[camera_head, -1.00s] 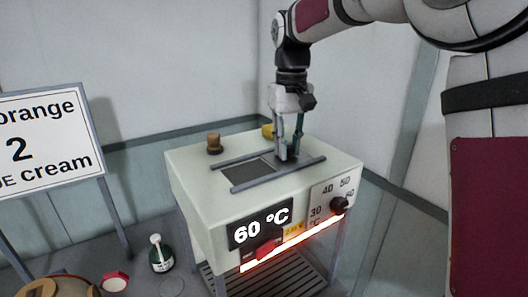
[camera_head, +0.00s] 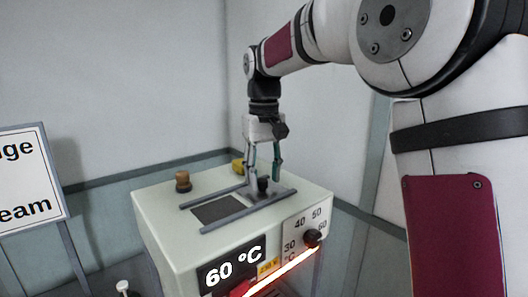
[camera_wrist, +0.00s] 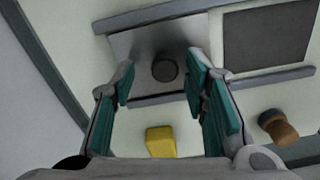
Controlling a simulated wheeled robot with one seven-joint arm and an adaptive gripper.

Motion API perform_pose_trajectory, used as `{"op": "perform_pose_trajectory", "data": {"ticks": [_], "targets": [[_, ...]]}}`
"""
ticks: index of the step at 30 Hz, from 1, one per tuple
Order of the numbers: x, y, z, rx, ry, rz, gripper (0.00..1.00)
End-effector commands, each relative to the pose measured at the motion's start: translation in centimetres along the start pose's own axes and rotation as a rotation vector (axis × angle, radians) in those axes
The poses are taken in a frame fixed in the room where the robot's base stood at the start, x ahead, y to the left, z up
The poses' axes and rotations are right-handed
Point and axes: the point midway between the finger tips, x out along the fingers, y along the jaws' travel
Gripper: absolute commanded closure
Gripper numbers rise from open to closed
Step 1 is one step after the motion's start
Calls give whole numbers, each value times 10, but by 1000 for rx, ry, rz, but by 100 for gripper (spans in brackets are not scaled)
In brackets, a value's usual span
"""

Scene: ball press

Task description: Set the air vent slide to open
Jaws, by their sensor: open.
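The air vent slide is a metal plate (camera_wrist: 135,45) with a round dark knob (camera_wrist: 165,68), lying between two grey rails on top of the pale box. The knob also shows in the head view (camera_head: 262,185). Next to the plate is a dark vent opening (camera_wrist: 268,35), seen in the head view (camera_head: 216,210) to the left of the knob; the plate does not cover it. My gripper (camera_head: 265,178) is open above the plate. In the wrist view its fingers (camera_wrist: 160,78) stand on either side of the knob, with gaps showing.
A yellow block (camera_wrist: 161,141) and a brown cork-like knob (camera_head: 183,181) stand on the box top beside the rails. The box front (camera_head: 150,240) has a 60 °C display (camera_head: 232,268), a black dial (camera_head: 312,237) and a glowing strip. A sign (camera_head: 30,180) stands at the left.

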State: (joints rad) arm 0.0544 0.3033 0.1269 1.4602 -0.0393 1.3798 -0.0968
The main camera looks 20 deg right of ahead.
Motion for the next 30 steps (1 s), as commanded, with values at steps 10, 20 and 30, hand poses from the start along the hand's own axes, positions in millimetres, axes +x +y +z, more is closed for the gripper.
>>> {"op": "perform_pose_trajectory", "data": {"ticks": [10, 20, 30], "targets": [[-69, 0, -1, 0, 6, 1, 59], [-107, 1, 0, 1, 4, 1, 59], [-110, 1, 0, 1, 3, 1, 59]]}}
